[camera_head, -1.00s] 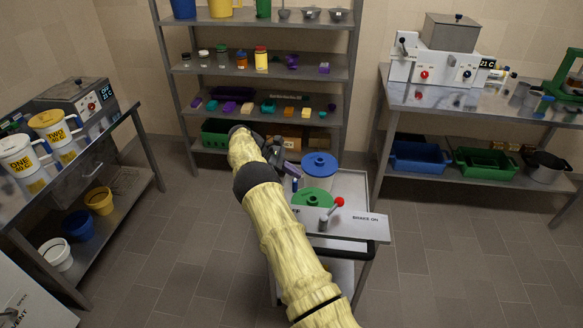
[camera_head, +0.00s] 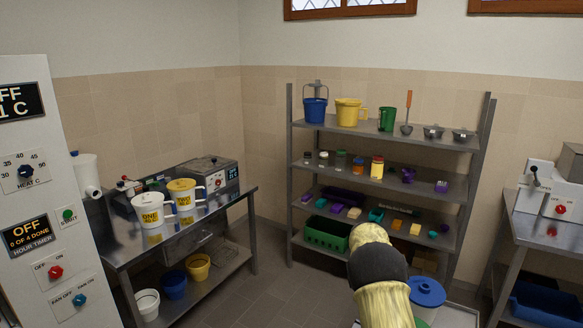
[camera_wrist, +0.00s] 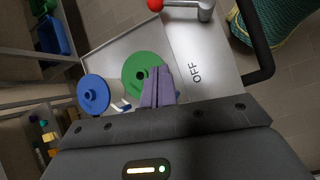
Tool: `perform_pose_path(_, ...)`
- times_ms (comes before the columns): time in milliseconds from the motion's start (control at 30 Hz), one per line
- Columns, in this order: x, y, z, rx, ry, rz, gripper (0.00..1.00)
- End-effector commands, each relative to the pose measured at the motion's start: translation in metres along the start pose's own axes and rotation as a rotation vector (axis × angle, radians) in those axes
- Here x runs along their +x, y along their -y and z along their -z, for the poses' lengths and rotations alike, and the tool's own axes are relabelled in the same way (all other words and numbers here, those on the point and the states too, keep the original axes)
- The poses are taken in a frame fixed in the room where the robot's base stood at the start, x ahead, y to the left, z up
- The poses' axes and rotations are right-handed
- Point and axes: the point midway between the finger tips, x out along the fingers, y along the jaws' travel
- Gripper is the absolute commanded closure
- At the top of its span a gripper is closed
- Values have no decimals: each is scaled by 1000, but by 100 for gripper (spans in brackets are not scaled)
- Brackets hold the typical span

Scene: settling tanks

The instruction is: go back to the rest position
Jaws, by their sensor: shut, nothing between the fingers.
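My gripper (camera_wrist: 161,78) shows in the wrist view with its fingers together and nothing between them. It is over a steel trolley (camera_wrist: 195,60), in front of a green lid (camera_wrist: 140,68) that it partly covers. I cannot tell how high above the lid it is. In the head view my arm reaches up from the bottom edge, right of the middle, and its gripper is hidden behind the arm.
A blue-lidded container (camera_head: 427,292) stands on the trolley, also in the wrist view (camera_wrist: 93,93). A red-knobbed lever (camera_wrist: 155,5) is at the trolley's edge. A loaded shelf rack (camera_head: 385,134) stands behind; a bench (camera_head: 120,254) with labelled pitchers is left. Floor between is clear.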

Motion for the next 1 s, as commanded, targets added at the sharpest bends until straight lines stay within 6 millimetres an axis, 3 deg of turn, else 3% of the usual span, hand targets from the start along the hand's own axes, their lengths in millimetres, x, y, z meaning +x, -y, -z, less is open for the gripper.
perform_pose_path(467, -39, 104, -40, 336, -367, 104, 100)
perform_pose_path(733, -53, 183, -66, 535, -535, 182, 100)
perform_pose_path(1000, -52, 266, -99, 738, -669, 261, 100)
